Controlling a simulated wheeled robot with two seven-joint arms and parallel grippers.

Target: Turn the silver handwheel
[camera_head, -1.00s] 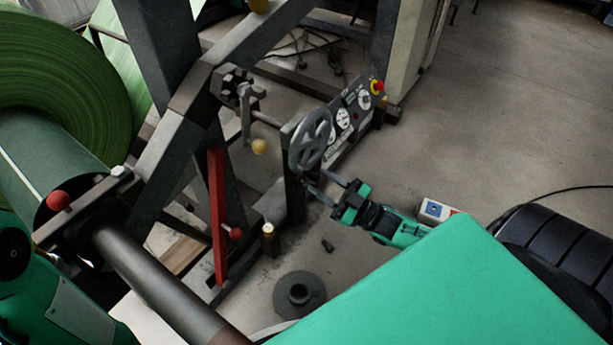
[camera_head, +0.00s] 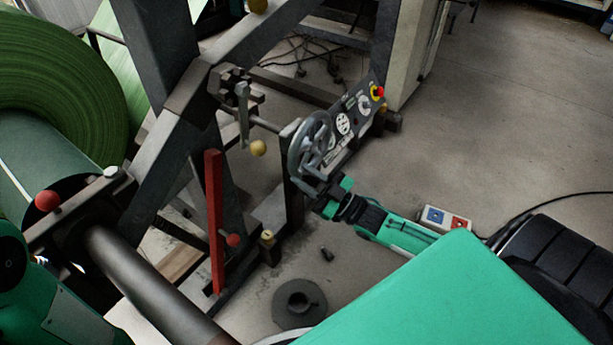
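The silver handwheel (camera_head: 312,143) is a grey spoked wheel on a shaft, beside a dark control panel (camera_head: 352,118) near the middle of the head view. My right gripper (camera_head: 317,182) is at the lower rim of the wheel, reaching in from the lower right. Its fingers overlap the rim in the picture; I cannot tell whether they are closed on it. My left gripper is not in view.
A red bar (camera_head: 214,222) stands upright left of the wheel. A yellow-knobbed lever (camera_head: 258,148) hangs from the frame. A dark roller (camera_head: 150,285) runs across the lower left. A round dark base (camera_head: 299,318) sits on the floor. Floor is open at upper right.

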